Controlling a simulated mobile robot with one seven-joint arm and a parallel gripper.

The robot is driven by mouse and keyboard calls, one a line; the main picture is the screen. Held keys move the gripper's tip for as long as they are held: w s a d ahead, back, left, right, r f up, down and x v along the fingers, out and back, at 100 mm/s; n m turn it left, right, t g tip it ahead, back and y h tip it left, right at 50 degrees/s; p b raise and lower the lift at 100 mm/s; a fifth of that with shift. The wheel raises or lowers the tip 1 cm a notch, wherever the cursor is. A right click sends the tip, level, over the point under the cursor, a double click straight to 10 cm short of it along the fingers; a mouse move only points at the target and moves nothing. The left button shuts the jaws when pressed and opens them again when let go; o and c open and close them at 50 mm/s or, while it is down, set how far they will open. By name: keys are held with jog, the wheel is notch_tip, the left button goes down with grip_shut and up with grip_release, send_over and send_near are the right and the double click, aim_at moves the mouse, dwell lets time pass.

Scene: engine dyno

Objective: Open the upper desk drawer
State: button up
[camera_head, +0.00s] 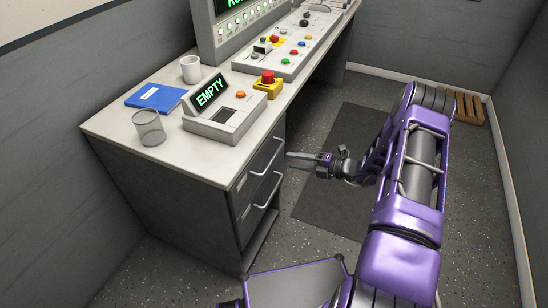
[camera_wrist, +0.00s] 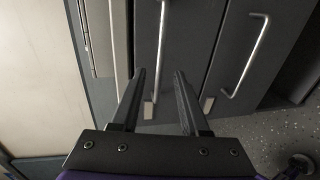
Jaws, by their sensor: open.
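The desk's upper drawer (camera_head: 253,172) is dark grey with a silver bar handle (camera_head: 268,158). It looks shut, about flush with the lower drawer (camera_head: 258,212). My gripper (camera_head: 291,157) is open and empty, just right of the upper handle in the head view. In the wrist view my open fingers (camera_wrist: 160,73) point at the drawer front, and the upper handle (camera_wrist: 161,45) runs between them in the picture. I cannot tell whether the fingers reach around the bar. The lower handle (camera_wrist: 246,60) lies to the right of the fingers.
The pale desktop (camera_head: 125,115) holds a mesh cup (camera_head: 149,128), a blue folder (camera_head: 156,97), a white mug (camera_head: 190,69), a box reading EMPTY (camera_head: 226,118) and a red button on a yellow base (camera_head: 268,86). A dark mat (camera_head: 335,205) lies on the open floor beside the drawers.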

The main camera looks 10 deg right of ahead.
aim_at(274, 156)
jog(key=x, duration=0.8)
jog(key=shift+w+a, duration=0.1)
jog(key=shift+c, duration=0.2)
grip_shut()
dwell(1.0)
